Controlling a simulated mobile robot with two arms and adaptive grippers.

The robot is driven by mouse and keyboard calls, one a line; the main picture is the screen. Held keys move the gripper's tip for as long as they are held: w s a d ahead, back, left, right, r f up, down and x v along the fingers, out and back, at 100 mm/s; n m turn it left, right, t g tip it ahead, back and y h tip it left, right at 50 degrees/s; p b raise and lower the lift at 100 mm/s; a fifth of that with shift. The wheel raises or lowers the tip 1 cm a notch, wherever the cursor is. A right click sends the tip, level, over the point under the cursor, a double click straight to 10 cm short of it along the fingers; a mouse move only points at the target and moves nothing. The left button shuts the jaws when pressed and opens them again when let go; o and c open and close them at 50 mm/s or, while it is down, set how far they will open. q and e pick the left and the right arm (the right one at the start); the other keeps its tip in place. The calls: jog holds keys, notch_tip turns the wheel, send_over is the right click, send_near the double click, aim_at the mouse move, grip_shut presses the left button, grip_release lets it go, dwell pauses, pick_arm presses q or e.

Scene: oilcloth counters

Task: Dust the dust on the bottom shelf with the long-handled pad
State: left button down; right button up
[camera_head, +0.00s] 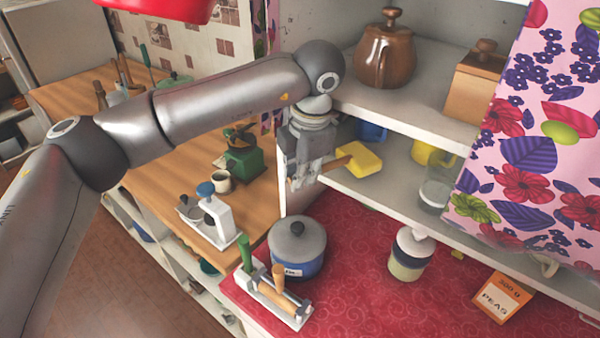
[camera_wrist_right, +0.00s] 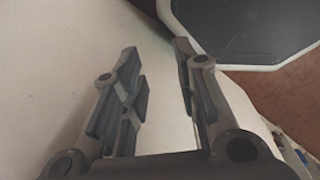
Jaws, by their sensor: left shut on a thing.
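The long-handled pad has a yellow head (camera_head: 364,158) and a wooden handle (camera_head: 335,165). My left gripper (camera_head: 308,174) is shut on the handle, at the left end of the shelves in the head view. The yellow head points right, over the left part of the bottom shelf (camera_head: 385,194). I cannot tell whether it touches the shelf surface. No dust can be made out on the visible part of the shelf. My right gripper (camera_wrist_right: 157,55) is open and empty in the right wrist view, with a pale surface behind it.
A blue item (camera_head: 373,131), a yellow mug (camera_head: 424,151) and a glass jar (camera_head: 435,192) stand on the bottom shelf. A floral curtain (camera_head: 535,130) covers its right side. A blue pot (camera_head: 296,250) and a lidded jar (camera_head: 409,255) stand on the red counter below.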

pick_arm(q)
jog(key=shift+f+b, duration=0.4)
jog(key=shift+f, duration=0.05)
dwell(0.5)
jog(key=shift+s+d+b, duration=1.15)
jog(key=shift+s+d, duration=0.65)
jog(key=shift+d, duration=0.6)
jog(key=shift+w+a+b, duration=0.45)
jog(key=shift+w+a, duration=0.45)
jog(key=shift+a, duration=0.3)
jog(key=shift+w+a+b, duration=0.45)
jog(key=shift+w+a, duration=0.4)
jog(key=shift+a, duration=0.35)
jog(key=s+d+b, duration=0.1)
jog(key=s+d, duration=0.2)
jog(key=d, duration=0.2)
jog(key=shift+s, duration=0.3)
jog(key=shift+a, duration=0.1)
